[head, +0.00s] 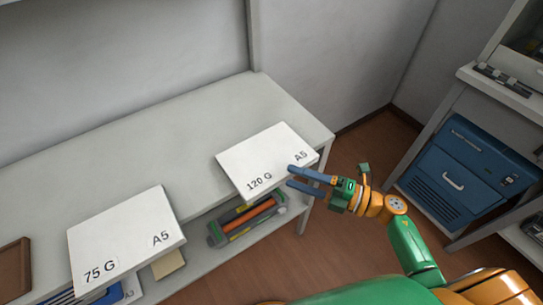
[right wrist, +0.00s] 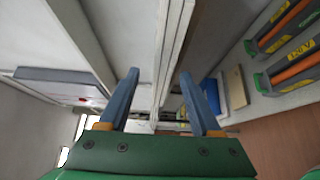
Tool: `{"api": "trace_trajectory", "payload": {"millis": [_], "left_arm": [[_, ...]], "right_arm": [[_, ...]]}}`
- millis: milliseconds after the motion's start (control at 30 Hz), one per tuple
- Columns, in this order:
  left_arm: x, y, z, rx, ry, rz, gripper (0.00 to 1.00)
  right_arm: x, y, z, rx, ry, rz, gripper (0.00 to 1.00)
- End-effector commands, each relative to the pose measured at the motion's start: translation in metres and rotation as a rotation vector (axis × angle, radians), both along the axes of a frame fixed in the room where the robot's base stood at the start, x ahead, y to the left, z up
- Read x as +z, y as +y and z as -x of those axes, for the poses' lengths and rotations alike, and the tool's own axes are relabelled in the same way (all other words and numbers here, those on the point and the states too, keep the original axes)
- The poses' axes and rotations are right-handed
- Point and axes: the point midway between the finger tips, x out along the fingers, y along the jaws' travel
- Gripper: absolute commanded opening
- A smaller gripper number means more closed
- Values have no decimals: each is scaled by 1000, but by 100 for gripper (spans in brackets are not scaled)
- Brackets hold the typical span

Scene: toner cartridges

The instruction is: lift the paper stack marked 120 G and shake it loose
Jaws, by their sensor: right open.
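The white paper stack marked 120 G and A5 (head: 262,158) lies flat near the right end of the pale worktop, its front edge sticking out over the worktop's front. My right gripper (head: 290,177) is at the stack's front right edge, fingers open. In the head view one finger overlaps the stack's top and the other sits lower, at its front edge. In the right wrist view a pale layered edge runs between the open fingers (right wrist: 160,90), with space visible on both sides. My left gripper is not in view.
A second stack marked 75 G and A5 (head: 125,235) lies at the worktop's front left. Toner cartridges (head: 247,222) sit on the shelf below, also in the right wrist view (right wrist: 285,50). A blue cabinet (head: 465,165) stands right. The worktop's middle (head: 185,165) is clear.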

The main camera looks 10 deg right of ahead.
Motion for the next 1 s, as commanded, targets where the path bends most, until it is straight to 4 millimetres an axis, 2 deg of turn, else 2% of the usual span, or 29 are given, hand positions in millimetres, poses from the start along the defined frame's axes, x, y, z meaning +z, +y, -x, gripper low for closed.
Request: {"api": "trace_trajectory", "payload": {"millis": [33, 133, 367, 467, 600, 633, 1000], "left_arm": [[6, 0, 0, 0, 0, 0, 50], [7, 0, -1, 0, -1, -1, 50], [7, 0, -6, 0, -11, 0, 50], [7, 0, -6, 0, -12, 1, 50], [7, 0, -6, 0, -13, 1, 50], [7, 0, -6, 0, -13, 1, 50], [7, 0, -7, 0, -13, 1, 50]], "right_arm": [[5, 8, -7, -1, -3, -5, 65], [2, 20, -16, -2, 0, -4, 65], [-1, 23, -18, -3, 2, -3, 65], [-1, 23, -18, -3, 3, -3, 43], [-1, 23, -18, -3, 3, -3, 6], [-1, 23, -18, -3, 3, -3, 0], [1, 23, -18, -3, 1, -6, 0]]}}
